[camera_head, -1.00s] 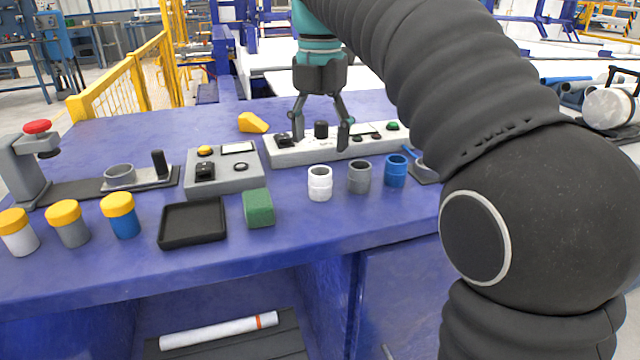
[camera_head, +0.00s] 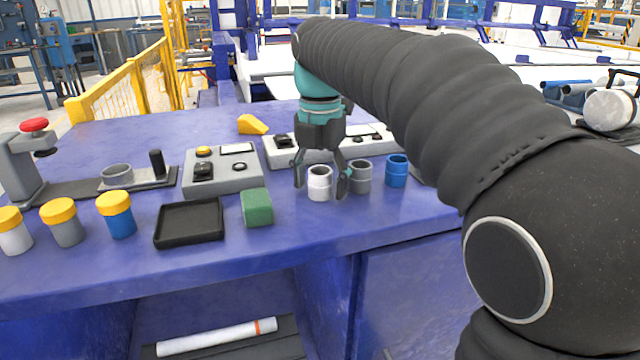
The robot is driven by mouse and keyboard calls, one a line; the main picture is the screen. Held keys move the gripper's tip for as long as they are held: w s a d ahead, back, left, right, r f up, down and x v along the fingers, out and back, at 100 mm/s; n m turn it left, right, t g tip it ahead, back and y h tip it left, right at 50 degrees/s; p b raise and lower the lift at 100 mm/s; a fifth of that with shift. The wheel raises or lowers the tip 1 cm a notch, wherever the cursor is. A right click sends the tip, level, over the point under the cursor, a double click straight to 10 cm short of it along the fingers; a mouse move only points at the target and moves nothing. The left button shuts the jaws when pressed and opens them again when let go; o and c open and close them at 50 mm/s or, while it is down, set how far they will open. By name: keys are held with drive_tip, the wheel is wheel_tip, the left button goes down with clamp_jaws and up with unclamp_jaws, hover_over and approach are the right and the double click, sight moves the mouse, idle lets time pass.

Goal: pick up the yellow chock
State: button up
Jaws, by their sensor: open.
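The yellow chock (camera_head: 252,125) is a small wedge lying on the blue table (camera_head: 130,135) near its back, behind the grey control box. My gripper (camera_head: 320,190) is open and points down at the row of pipe fittings, to the right of the chock and nearer the front. Its fingers appear on either side of the white fitting (camera_head: 319,184) in the picture. I cannot tell whether they are around it or above it. Nothing is seen held. The chock is in full view and apart from the gripper.
A grey control box (camera_head: 222,171) and a long white panel (camera_head: 283,158) stand near the chock. A green block (camera_head: 257,208), a black tray (camera_head: 188,222), and grey (camera_head: 360,177) and blue fittings (camera_head: 396,171) lie toward the front. Yellow-capped containers (camera_head: 117,214) stand at left.

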drive_tip(key=shift+c, duration=0.2)
drive_tip(key=c, duration=1.1)
drive_tip(key=shift+r, duration=0.1)
